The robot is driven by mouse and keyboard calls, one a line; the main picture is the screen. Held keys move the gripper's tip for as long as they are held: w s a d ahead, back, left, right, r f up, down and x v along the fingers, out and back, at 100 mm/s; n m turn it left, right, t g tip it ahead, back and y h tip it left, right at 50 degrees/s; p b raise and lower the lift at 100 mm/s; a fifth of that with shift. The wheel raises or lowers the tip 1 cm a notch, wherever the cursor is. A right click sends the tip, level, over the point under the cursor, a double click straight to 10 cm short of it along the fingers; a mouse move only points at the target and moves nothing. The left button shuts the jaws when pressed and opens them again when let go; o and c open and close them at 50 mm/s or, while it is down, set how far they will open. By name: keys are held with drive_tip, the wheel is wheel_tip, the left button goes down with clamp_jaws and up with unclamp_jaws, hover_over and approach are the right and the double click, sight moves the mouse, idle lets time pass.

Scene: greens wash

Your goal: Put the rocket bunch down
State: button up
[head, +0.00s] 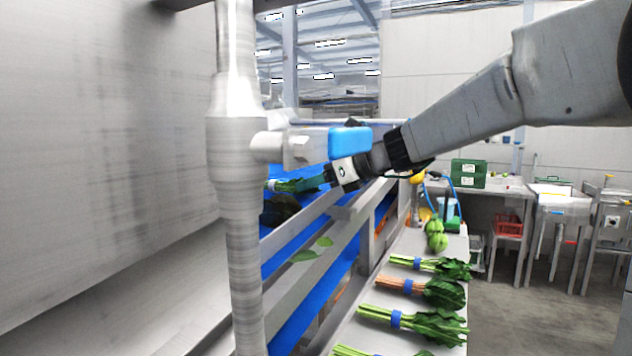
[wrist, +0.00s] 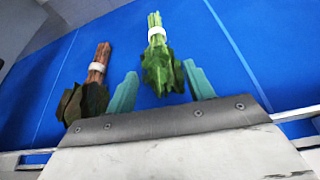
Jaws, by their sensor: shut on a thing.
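The rocket bunch (wrist: 160,64), with pale green stems, a white band and green leaves, is between the two teal fingers of my gripper (wrist: 161,88) in the wrist view. My gripper is shut on its leafy end, and the stems point away. In the head view my gripper (head: 318,182) reaches over the blue belt (head: 284,240), with the bunch (head: 286,185) at its tip. I cannot tell whether the bunch touches the belt. The fingers partly hide the leaves.
A red-stemmed, dark-leaved bunch (wrist: 92,84) lies on the belt left of my gripper. A metal post (head: 236,200) stands in front of the belt. Several banded bunches lie on the pale side counter (head: 400,250). Blue belt beyond the held bunch is clear.

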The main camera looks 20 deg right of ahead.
drive_tip(key=o, duration=1.1)
drive_tip(key=shift+c, duration=0.2)
drive_tip(key=shift+s+d, duration=0.1)
drive_tip(key=v, duration=1.1)
drive_tip(key=shift+s+d+r, duration=0.2)
drive_tip(key=shift+s+r, duration=0.05)
